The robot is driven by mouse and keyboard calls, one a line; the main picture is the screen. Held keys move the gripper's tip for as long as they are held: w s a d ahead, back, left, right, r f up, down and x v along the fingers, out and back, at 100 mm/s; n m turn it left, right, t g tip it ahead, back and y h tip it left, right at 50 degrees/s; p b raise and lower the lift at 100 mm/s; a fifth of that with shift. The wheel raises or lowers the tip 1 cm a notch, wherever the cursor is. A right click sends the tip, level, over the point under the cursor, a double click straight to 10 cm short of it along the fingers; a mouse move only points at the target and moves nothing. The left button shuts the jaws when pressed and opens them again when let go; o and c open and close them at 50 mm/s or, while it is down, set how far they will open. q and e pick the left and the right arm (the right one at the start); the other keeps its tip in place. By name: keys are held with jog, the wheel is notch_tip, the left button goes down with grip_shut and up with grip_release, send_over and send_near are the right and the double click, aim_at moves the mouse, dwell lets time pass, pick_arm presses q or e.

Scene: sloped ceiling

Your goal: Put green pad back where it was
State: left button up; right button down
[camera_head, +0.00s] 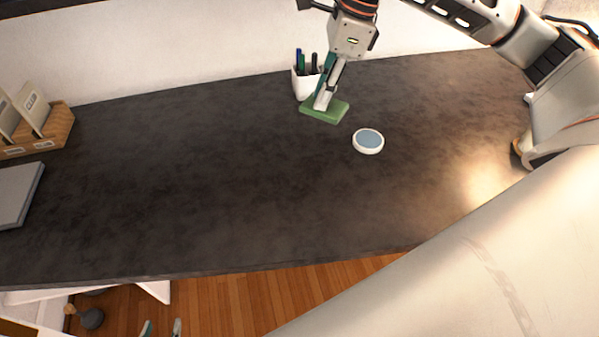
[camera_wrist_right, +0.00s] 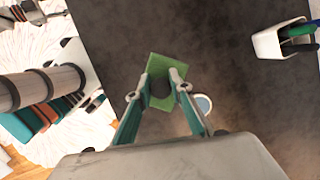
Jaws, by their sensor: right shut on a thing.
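The green pad (camera_head: 335,112) is a flat rectangle at the back of the dark desk, in front of the pen cup. My right gripper (camera_head: 322,103) reaches down onto it and is shut on it. In the right wrist view the green pad (camera_wrist_right: 166,63) lies between and beyond the fingertips of my right gripper (camera_wrist_right: 163,82), partly covered by them. I cannot tell whether the pad touches the desk. My left gripper (camera_head: 162,328) shows only its fingertips at the bottom edge, apart and empty, below the desk's front edge.
A white pen cup (camera_head: 300,82) stands just behind the pad. A round white dish with a blue top (camera_head: 368,141) is to its right. A wooden file holder (camera_head: 50,130) and a grey flat item (camera_head: 18,195) are at the left. The desk's middle (camera_head: 190,170) is clear.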

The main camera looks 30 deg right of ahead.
jog(key=shift+a, duration=0.35)
jog(key=shift+f, duration=0.35)
notch_tip(320, 180, down, 19)
jog(key=shift+f+b, duration=0.1)
jog(key=shift+b, duration=0.4)
pick_arm(q)
jog(key=shift+s+a+f, duration=0.1)
jog(key=shift+a+f, duration=0.35)
jog(key=shift+f, duration=0.2)
pick_arm(e)
jog(key=shift+f, duration=0.15)
jog(key=c, duration=1.8)
grip_release()
pick_arm(q)
jog(key=shift+f, duration=0.1)
